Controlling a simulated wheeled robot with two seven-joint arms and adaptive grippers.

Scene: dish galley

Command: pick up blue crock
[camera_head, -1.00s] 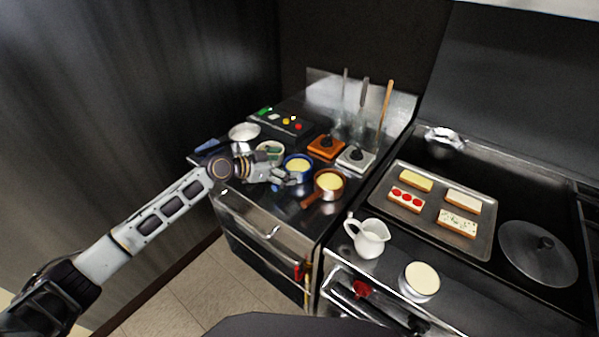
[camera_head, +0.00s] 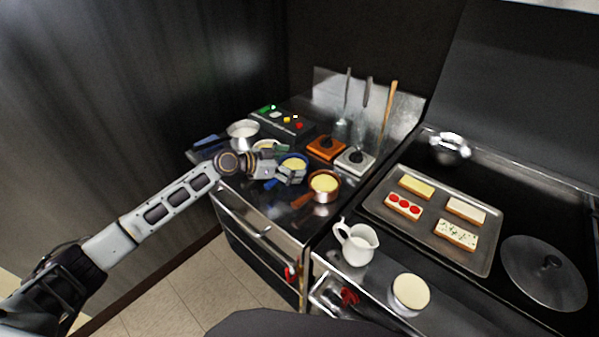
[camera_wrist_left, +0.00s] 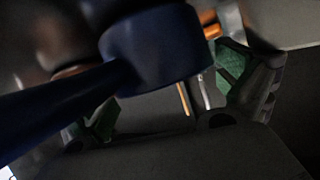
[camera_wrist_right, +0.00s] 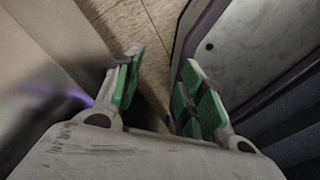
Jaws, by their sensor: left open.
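The blue crock (camera_head: 295,162), with pale yellow contents, stands on the left counter. My left gripper (camera_head: 290,176) is open at the near side of the crock and hides part of its wall. In the left wrist view the crock (camera_wrist_left: 158,48) looms large and dark blue between the two green-padded fingers, its handle running to the lower left. I cannot tell whether a finger touches it. My right gripper (camera_wrist_right: 160,85) is open and empty in the right wrist view, above the floor, and is outside the head view.
A brown pan (camera_head: 323,186) with yellow contents stands close to the right of the crock. A metal bowl (camera_head: 243,132) stands to the left. An orange box (camera_head: 326,148) and a white box (camera_head: 355,161) stand behind. A white pitcher (camera_head: 356,243) is nearer, beside the tray (camera_head: 480,262).

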